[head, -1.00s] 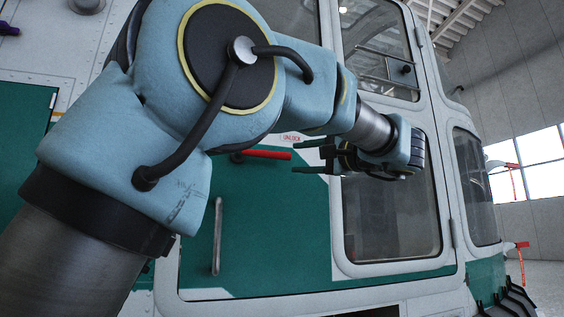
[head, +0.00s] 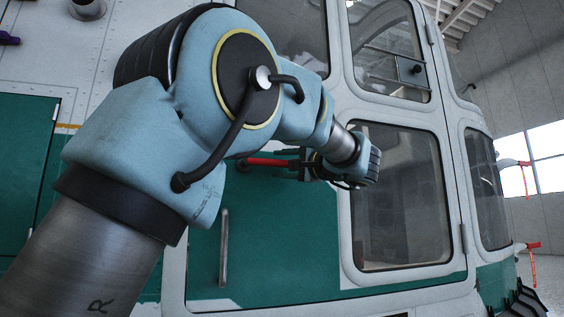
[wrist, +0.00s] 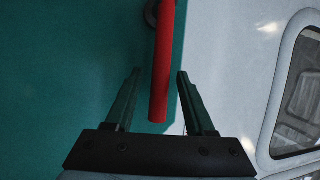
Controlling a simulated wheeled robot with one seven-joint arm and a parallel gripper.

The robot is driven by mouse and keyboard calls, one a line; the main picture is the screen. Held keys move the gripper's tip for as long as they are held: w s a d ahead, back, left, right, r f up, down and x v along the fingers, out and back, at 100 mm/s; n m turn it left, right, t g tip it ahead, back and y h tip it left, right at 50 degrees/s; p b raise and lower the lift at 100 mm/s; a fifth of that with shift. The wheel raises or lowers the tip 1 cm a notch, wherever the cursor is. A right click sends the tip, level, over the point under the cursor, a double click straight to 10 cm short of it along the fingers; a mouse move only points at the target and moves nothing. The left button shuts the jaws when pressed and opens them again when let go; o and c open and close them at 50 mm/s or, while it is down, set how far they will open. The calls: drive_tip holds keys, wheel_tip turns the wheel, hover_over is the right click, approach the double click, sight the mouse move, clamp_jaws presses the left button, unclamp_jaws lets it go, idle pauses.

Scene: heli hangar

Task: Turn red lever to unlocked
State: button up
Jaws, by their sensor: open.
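The red lever (head: 268,161) sticks out roughly level to the right on the green part of the helicopter door, its pivot end close to my arm's edge. In the wrist view the red lever (wrist: 161,65) runs down from a dark round pivot at the top. My gripper (head: 290,165) is at the lever's free right end. In the wrist view my gripper (wrist: 160,73) is open, one finger on each side of the lever's free end, with a gap on both sides. I cannot tell how deep the lever sits between the fingers.
A vertical metal grab handle (head: 223,248) is on the door below the lever. A large door window (head: 400,210) lies to the right of my gripper. My arm covers the upper left of the door. A red-tipped probe (head: 530,246) stands out far right.

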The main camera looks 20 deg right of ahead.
clamp_jaws()
idle(0.4)
idle(1.0)
